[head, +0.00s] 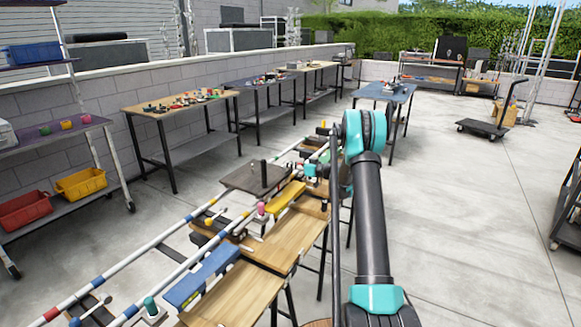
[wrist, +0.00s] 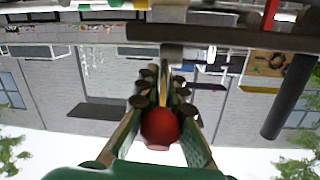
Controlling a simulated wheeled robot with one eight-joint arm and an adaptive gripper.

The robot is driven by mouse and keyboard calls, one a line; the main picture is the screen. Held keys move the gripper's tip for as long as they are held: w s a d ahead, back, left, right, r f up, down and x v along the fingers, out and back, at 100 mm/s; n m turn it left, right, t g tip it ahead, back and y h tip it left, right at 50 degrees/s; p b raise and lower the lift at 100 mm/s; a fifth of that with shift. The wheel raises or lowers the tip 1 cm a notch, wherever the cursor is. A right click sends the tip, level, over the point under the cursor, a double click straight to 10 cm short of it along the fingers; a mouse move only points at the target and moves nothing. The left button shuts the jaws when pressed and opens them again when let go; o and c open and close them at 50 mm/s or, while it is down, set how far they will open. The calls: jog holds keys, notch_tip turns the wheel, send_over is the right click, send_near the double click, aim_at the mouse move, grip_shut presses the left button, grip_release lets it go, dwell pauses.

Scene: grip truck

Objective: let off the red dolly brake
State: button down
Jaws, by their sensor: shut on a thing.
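The red ball knob (wrist: 160,127) of the brake lever sits between the two fingers of my gripper (wrist: 162,88) in the wrist view. The fingers are closed in on it from both sides. A thin lever stem runs up from the knob to a metal fitting (wrist: 173,52). In the head view my gripper (head: 312,170) is at the far part of the railed track, largely behind my own arm. The red knob cannot be made out there. A dark flat dolly deck (head: 245,178) with an upright black post sits on the rails to its left.
Two striped rails (head: 150,243) run diagonally. A yellow bar (head: 285,198), a blue bar (head: 205,272), a pink knob (head: 261,207) and a teal knob (head: 150,304) stand near the rails. Wooden tops (head: 232,297) lie along the right side. Open concrete floor lies to the right.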

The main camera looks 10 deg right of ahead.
jog(key=g+h, duration=0.1)
jog(key=a+g+h, duration=0.1)
jog(key=g+h, duration=0.1)
jog(key=h, duration=0.1)
jog(key=shift+w+a+r, duration=0.15)
jog(key=shift+r, duration=0.2)
jog(key=g+h, duration=0.1)
jog(key=w+g+h, duration=0.1)
jog(key=g+h, duration=0.1)
jog(key=shift+a, duration=0.4)
jog(key=shift+w+a+f+n+g+h, duration=0.15)
jog(key=shift+g+h, duration=0.3)
jog(key=shift+h, duration=0.3)
jog(key=shift+w+a+n+g+h, duration=0.15)
jog(key=shift+g+h, duration=0.3)
jog(key=shift+h, duration=0.3)
jog(key=shift+d, duration=0.1)
jog(key=c, duration=1.6)
grip_release()
jog(key=shift+d, duration=0.1)
jog(key=a+v, duration=0.1)
jog(key=v, duration=1.1)
